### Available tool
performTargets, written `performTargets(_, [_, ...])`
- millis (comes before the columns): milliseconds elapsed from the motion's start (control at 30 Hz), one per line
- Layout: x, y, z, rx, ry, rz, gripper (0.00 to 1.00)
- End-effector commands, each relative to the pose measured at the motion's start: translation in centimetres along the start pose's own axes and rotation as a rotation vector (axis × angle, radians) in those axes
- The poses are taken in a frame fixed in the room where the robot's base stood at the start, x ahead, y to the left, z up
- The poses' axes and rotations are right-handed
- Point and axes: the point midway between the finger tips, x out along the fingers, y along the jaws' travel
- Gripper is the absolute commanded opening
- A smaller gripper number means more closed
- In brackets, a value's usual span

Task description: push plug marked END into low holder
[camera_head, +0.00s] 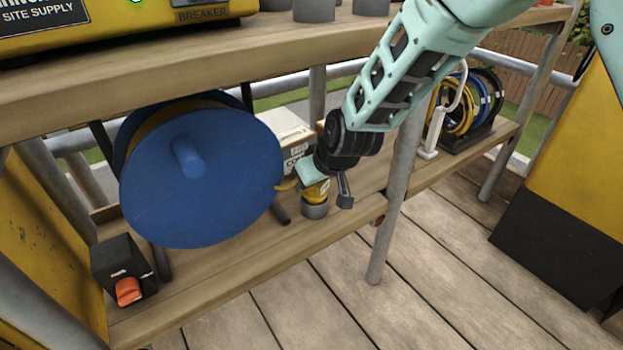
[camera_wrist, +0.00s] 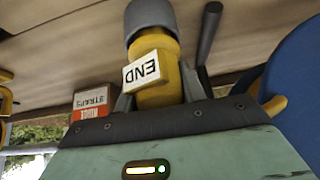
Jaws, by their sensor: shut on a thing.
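The yellow plug (camera_head: 318,192) is in my gripper (camera_head: 322,184), low over the lower shelf, right of the blue reel. In the wrist view the plug (camera_wrist: 157,92) bears a white END label (camera_wrist: 141,71), and my gripper (camera_wrist: 158,100) has one finger on each side of it. A grey round cup-like piece (camera_head: 315,210) is at the plug's lower end; it also shows in the wrist view (camera_wrist: 150,14). It looks like the low holder, but I cannot tell how deep the plug sits. The yellow cable leaves toward the reel.
The big blue cable reel (camera_head: 230,205) stands close on the left. A cardboard box (camera_head: 287,130) is behind my gripper. A grey scaffold post (camera_head: 395,195) stands just right. A black box with an orange switch (camera_head: 125,275) is at far left. The upper shelf (camera_head: 200,50) overhangs.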

Motion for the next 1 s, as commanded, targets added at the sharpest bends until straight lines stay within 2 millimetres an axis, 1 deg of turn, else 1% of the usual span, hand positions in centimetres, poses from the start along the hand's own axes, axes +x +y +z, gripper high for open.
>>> performTargets(300, [0.6, 0.0, 0.3, 0.000, 0.001, 0.000, 0.13])
performTargets(333, [0.5, 0.0, 0.3, 0.000, 0.001, 0.000, 0.49])
performTargets(667, [0.3, 0.0, 0.3, 0.000, 0.000, 0.000, 0.49])
performTargets(1000, [-2.4, 0.0, 0.2, 0.000, 0.000, 0.000, 0.49])
